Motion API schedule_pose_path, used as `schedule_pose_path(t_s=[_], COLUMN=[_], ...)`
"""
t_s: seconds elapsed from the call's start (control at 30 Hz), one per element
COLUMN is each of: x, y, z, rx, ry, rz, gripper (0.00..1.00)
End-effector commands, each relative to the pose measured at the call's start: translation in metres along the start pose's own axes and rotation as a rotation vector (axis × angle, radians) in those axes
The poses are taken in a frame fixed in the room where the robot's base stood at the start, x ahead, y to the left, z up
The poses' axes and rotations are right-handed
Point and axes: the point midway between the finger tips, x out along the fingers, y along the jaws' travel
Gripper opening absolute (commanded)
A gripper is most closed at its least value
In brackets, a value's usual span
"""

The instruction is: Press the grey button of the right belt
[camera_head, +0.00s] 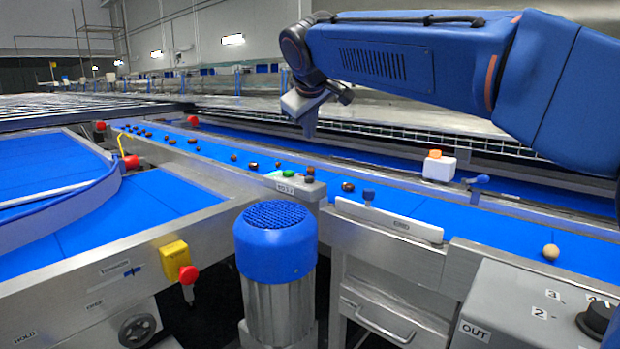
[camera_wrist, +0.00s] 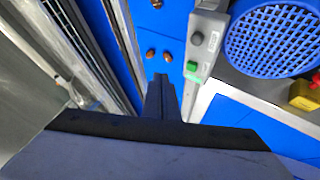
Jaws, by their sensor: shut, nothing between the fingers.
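A small grey control box (camera_head: 296,190) stands on the near rail of the long blue belt (camera_head: 225,152), in the middle of the head view. It carries a green button (camera_head: 288,173) and a grey button (camera_head: 309,180). In the wrist view the grey button (camera_wrist: 197,38) sits beyond the green button (camera_wrist: 192,66) on the same box (camera_wrist: 205,52). My gripper (camera_head: 309,132) is shut and empty, pointing down above and behind the box. In the wrist view its fingers (camera_wrist: 162,82) are left of the box, over the belt, apart from both buttons.
A blue-capped motor (camera_head: 275,240) stands in front of the box. Several brown dates (camera_head: 348,186) lie on the belt. A white block with an orange top (camera_head: 438,168) stands on the far rail at right. A yellow box with a red knob (camera_head: 175,258) is at lower left.

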Motion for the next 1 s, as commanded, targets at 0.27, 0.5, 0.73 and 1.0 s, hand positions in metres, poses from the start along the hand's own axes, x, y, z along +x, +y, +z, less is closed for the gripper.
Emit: schedule_pose_path(t_s=[0.27, 0.5, 0.73, 1.0], x=[0.015, 0.035, 0.051, 0.060], y=[-0.010, -0.025, -0.037, -0.044], z=[0.011, 0.026, 0.038, 0.045], rx=[-0.002, -0.001, -0.001, 0.000], ry=[-0.003, -0.002, -0.002, -0.001], rz=[0.000, -0.001, 0.000, 0.000], gripper=[0.00, 0.00, 0.00, 0.00])
